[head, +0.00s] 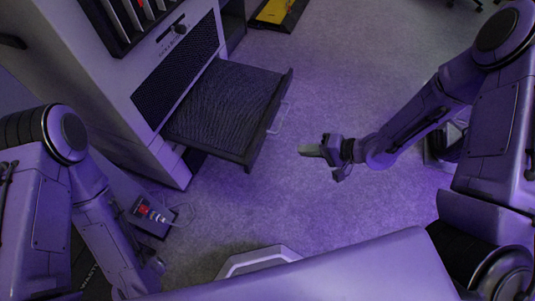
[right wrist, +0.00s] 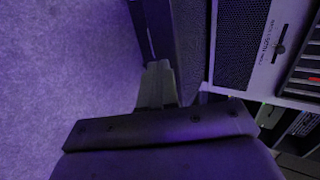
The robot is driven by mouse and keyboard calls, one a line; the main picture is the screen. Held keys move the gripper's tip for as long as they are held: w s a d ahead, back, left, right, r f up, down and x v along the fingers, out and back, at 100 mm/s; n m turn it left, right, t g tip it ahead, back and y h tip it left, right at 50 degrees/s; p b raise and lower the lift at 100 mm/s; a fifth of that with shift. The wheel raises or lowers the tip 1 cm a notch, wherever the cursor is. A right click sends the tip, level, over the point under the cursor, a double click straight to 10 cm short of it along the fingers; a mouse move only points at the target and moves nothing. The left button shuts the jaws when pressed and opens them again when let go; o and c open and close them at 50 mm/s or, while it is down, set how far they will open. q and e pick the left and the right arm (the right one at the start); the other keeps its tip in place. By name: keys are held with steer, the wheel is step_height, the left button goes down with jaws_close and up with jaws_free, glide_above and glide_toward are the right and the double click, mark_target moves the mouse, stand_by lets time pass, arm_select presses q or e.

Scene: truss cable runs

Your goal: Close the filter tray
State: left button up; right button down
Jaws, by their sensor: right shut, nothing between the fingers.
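The filter tray (head: 222,108) is a dark, ribbed tray pulled far out of the front of a pale cabinet (head: 87,60). A thin light handle (head: 279,118) stands off its front edge. My right gripper (head: 305,150) is shut and empty, to the right of the tray's front, apart from it in the head view. In the right wrist view, the shut fingers (right wrist: 156,85) point toward the tray's dark front (right wrist: 141,28). My left arm comes in at the lower left; its gripper cannot be made out.
The cabinet front has a perforated dark panel (head: 176,80) with a small dark latch or knob (head: 180,29) above it. A small box with a red part (head: 149,213) lies on the floor at the lower left. A yellow and black item (head: 275,12) is at the top.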

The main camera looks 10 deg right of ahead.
steer(key=b, duration=0.3)
glide_toward(258, 146)
step_height(258, 146, down, 4)
steer(key=a, duration=0.2)
steer(key=shift+w+a+r, duration=0.1)
steer(key=shift+w+a, duration=0.3)
steer(key=shift+w, duration=0.2)
steer(key=shift+w+a+r, duration=0.1)
steer(key=shift+w+a, duration=0.3)
steer(key=shift+w, duration=0.25)
steer(key=shift+w+a+r, duration=0.1)
steer(key=shift+w+a, duration=0.2)
steer(key=shift+a, duration=0.2)
